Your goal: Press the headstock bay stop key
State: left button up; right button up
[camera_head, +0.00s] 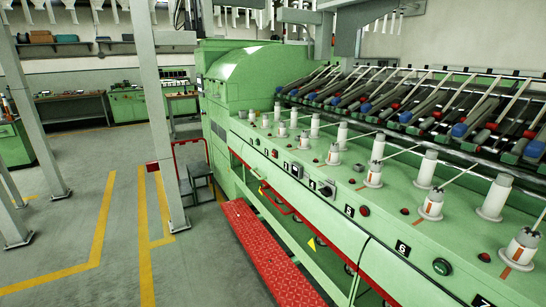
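The green roving frame (300,209) runs from the left middle to the lower right. Its headstock (240,80) is the tall rounded green cabinet at the far end. Small controls sit along the sloped front panel: a red button (275,153) near the headstock, a grey box (297,170), a grey switch box (327,188), a red button (364,210) and a large dark green button (442,266). I cannot tell which control is the headstock bay stop key; the labels are too small. Neither of my grippers is in view.
A red step (265,255) runs along the machine's front. White bobbins (424,168) stand in rows on its top. Grey posts (160,110) and a small step stand (194,180) are left of it. The floor with yellow lines (104,220) is open between the posts and machine.

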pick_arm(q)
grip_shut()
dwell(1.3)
